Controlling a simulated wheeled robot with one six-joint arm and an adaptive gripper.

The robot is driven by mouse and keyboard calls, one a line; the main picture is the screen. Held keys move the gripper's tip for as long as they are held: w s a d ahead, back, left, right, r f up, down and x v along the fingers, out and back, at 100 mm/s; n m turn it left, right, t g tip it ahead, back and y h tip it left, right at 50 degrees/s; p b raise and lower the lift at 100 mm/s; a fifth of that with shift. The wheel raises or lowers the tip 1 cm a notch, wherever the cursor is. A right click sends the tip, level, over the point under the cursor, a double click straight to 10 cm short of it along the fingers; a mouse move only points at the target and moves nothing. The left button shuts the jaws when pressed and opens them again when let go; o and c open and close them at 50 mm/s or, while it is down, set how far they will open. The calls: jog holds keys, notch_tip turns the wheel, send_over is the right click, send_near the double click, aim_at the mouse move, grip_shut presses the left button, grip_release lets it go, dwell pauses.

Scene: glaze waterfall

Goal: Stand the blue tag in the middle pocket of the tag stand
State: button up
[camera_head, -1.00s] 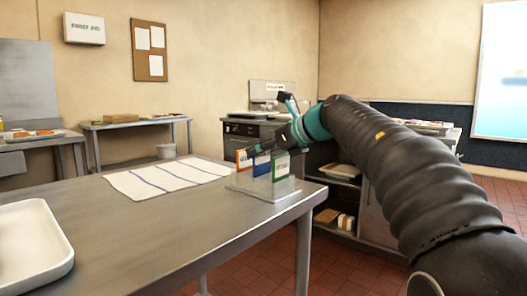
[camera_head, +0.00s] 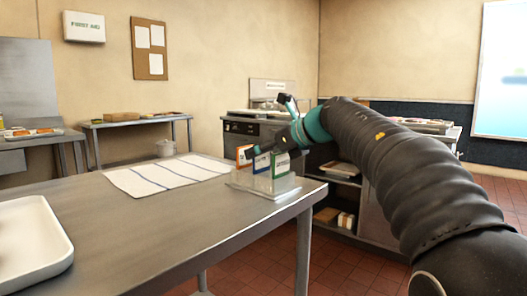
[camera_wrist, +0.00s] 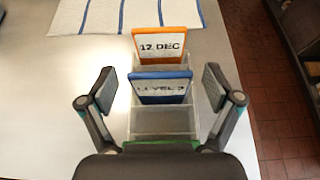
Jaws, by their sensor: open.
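The clear tag stand (camera_head: 262,187) is near the table's right front corner; it also shows in the wrist view (camera_wrist: 164,121). The blue tag (camera_wrist: 161,88) stands in it, between an orange tag (camera_wrist: 160,44) and a green tag (camera_head: 281,164). In the wrist view only the green tag's top edge (camera_wrist: 160,147) shows, partly hidden by my gripper body. My gripper (camera_wrist: 160,87) is open. Its fingers are on the left and right of the blue tag, with a visible gap on each side. The blue tag's lower end and its seating are hard to make out.
A white cloth with dark stripes (camera_head: 168,176) lies behind the stand, and a white tray (camera_head: 30,243) is at the table's left front. The steel table (camera_head: 165,230) is clear between them. The table edge is close to the stand's right side.

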jog(key=shift+r, duration=0.15)
jog(key=v, duration=1.2)
jog(key=shift+r, duration=0.35)
